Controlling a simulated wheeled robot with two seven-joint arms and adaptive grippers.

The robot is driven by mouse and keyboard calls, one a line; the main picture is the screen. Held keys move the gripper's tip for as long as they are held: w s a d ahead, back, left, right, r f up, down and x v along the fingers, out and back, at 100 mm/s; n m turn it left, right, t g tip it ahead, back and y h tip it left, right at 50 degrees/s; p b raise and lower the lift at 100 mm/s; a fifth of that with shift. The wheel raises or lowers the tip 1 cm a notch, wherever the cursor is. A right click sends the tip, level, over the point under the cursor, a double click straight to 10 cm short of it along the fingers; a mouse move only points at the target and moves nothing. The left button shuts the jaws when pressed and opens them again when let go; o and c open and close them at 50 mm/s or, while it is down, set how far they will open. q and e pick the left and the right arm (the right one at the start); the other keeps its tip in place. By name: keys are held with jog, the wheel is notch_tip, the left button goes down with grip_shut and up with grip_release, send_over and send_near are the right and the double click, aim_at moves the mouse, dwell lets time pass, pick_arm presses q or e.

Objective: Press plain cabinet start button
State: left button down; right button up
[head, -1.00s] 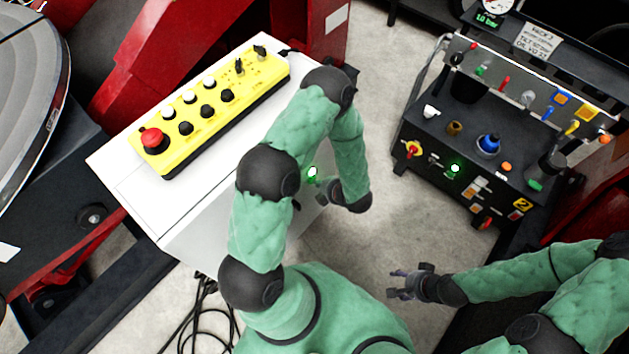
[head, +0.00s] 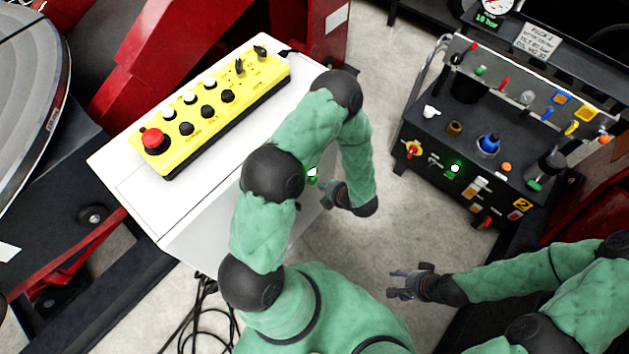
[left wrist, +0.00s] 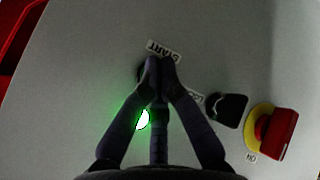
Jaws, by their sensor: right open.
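The plain white cabinet (head: 125,182) stands at the left in the head view. Its front panel (left wrist: 80,60) fills the left wrist view, with a START label (left wrist: 163,49). A dark round shape that may be the start button (left wrist: 141,72) shows just below the label, mostly hidden behind my left fingertips. My left gripper (left wrist: 160,62) is shut with its fingertips together in front of that spot. I cannot tell whether they touch it. In the head view the left gripper (head: 328,193) is beside the cabinet front. My right gripper (head: 395,284) is open and empty.
A lit green lamp (left wrist: 142,120), a black knob (left wrist: 227,109) and a red-and-yellow switch (left wrist: 274,132) share the panel. A yellow control box (head: 215,105) lies on the cabinet top. A black control console (head: 490,150) stands at the right. Open floor lies between.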

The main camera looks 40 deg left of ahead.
pick_arm(q)
jog(key=shift+s+d+p, duration=0.2)
jog(key=shift+d+p, duration=0.1)
jog(key=shift+d, duration=2.15)
